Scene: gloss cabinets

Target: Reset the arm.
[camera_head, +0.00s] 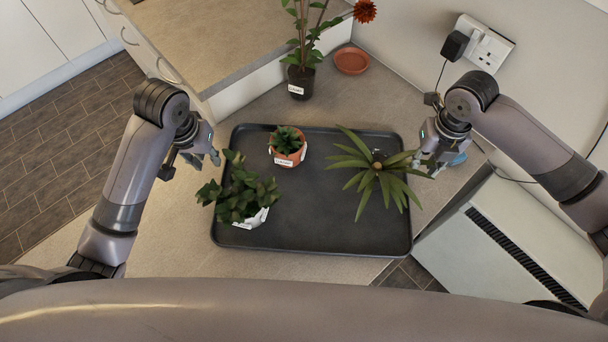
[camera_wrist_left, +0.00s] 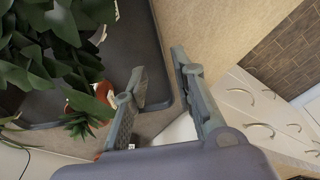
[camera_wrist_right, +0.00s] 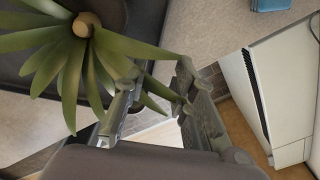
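My left gripper (camera_head: 190,162) is at the left of the black tray, above the counter, beside the leafy green plant. In the left wrist view its fingers (camera_wrist_left: 158,85) stand apart with nothing between them. My right gripper (camera_head: 433,165) is at the right edge of the tray, close to the spiky plant's leaf tips. In the right wrist view its fingers (camera_wrist_right: 160,90) stand apart. A leaf of the spiky plant passes near or between them; I cannot tell whether it touches.
The black tray (camera_head: 320,225) holds a leafy plant (camera_head: 240,190), a small plant in a terracotta pot (camera_head: 288,146) and a spiky plant (camera_head: 378,172). A red-flowered plant (camera_head: 302,75) and terracotta saucer (camera_head: 351,60) stand behind. A socket (camera_head: 485,45) and white heater (camera_head: 515,240) are right.

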